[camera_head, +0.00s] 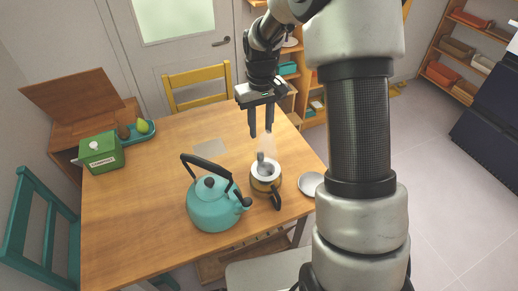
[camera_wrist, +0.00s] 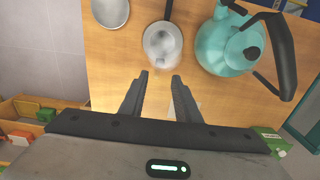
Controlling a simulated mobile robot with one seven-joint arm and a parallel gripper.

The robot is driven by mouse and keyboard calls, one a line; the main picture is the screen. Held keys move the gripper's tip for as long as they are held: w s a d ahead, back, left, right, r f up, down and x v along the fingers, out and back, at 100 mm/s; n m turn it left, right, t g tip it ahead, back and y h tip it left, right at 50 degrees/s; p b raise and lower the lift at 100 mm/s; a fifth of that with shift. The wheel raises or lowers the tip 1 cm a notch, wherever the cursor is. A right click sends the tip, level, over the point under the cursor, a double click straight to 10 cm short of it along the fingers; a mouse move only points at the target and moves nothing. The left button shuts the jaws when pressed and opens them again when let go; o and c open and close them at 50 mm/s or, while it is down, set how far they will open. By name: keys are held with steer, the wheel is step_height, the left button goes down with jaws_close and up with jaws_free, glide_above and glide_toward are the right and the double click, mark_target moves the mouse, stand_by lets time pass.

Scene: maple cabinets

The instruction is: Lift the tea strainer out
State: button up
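The grey tea strainer (camera_head: 262,160) sits in the mug's white-rimmed mouth, with a part sticking up. The strainer also shows as a grey round shape in the wrist view (camera_wrist: 163,43), but its details are blurred. My gripper (camera_head: 261,135) is open and empty, fingers pointing down, above and behind the mug in the head view. In the wrist view, my gripper (camera_wrist: 160,75) has a clear gap between its fingertips, just below the mug.
The teal kettle (camera_head: 215,208) stands close to the mug's left, spout toward it. A pale round dish (camera_head: 311,184) lies right of the mug at the table edge. A green box (camera_head: 100,153) and a teal tray (camera_head: 144,133) with fruit sit far left. The table's front left is clear.

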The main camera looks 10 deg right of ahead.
mark_target(261, 153)
step_height(261, 153, down, 10)
steer(key=b, duration=0.6)
steer(key=shift+r, duration=0.2)
jaws_close()
step_height(261, 153, up, 8)
steer(key=p, duration=0.5)
